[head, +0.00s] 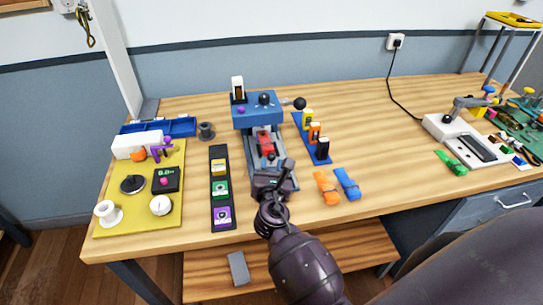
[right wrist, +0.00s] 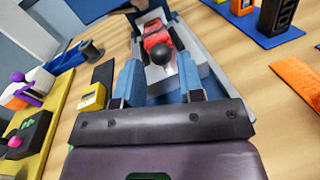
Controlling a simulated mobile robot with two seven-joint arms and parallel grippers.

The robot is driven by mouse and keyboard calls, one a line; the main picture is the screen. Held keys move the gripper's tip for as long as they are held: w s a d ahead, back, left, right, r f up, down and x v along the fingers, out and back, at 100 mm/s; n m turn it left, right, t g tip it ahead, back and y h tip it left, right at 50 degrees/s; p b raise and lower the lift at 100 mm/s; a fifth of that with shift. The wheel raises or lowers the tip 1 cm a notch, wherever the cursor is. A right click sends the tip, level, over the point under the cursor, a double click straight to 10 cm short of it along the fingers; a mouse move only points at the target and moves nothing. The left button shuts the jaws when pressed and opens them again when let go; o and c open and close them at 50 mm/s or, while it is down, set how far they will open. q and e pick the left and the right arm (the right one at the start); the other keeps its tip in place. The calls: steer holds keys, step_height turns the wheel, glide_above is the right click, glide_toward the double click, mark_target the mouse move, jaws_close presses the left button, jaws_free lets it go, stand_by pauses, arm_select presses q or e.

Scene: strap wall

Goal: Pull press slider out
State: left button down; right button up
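The blue press (head: 260,112) stands at the middle of the table, with a grey slider channel at its front and a red block (head: 265,143) in it. In the right wrist view the red block (right wrist: 156,38) sits on the grey slider (right wrist: 200,68), and a black ball knob (right wrist: 163,59) stands up at the slider's near end. My right gripper (head: 273,176) is at the front end of the slider. Its two blue fingers are apart (right wrist: 160,80), with the knob in line with the gap between them. I see no contact. My left gripper is not in view.
A dark strip with colored blocks (head: 220,188) and a yellow mat (head: 175,205) lie to the left. A blue rack (head: 316,148), an orange clamp (head: 326,187) and a blue clamp (head: 347,184) lie to the right.

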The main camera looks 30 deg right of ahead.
mark_target(271, 160)
steer(key=shift+x, duration=1.95)
jaws_close()
